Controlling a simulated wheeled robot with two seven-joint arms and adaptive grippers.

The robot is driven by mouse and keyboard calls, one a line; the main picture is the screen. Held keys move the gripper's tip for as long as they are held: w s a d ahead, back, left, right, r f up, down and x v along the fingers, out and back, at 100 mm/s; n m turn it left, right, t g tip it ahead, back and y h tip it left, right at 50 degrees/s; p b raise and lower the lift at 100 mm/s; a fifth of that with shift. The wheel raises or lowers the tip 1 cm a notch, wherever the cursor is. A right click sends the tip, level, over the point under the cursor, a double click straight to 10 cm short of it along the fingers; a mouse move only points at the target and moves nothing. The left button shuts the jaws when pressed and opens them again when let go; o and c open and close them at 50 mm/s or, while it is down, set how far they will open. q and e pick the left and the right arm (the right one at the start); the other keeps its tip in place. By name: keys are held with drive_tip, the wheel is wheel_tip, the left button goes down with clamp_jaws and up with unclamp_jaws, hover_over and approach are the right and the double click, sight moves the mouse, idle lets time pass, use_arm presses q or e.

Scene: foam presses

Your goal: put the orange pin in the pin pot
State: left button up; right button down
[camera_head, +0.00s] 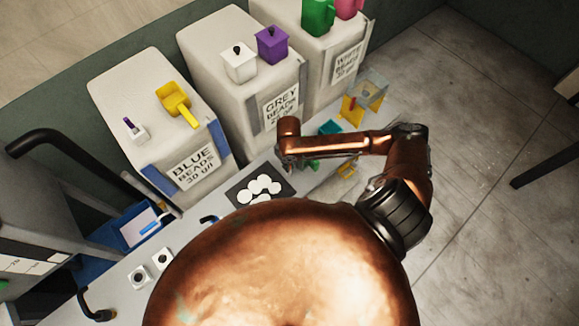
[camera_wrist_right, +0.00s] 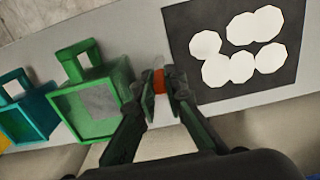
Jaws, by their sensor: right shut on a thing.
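My right gripper (camera_wrist_right: 160,88) is shut on the orange pin (camera_wrist_right: 158,79) in the right wrist view. Only a small orange part of the pin shows between the two fingertips, above the pale bench. In the head view my right arm reaches in over the bench, and its fingertips and the pin are hidden or too small to tell. I cannot say for sure which thing is the pin pot. My left gripper is not in view.
A dark mat (camera_wrist_right: 208,85) with several white discs lies right of the gripper. A green box (camera_wrist_right: 92,100) and teal box (camera_wrist_right: 28,108) stand to its left. Bead bins (camera_head: 150,95) line the back. Small white blocks (camera_head: 139,276) sit at the bench's lower left.

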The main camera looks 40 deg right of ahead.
drive_tip(key=shift+f, duration=0.85)
drive_tip(key=shift+s+f, duration=0.1)
drive_tip(key=c, duration=2)
unclamp_jaws()
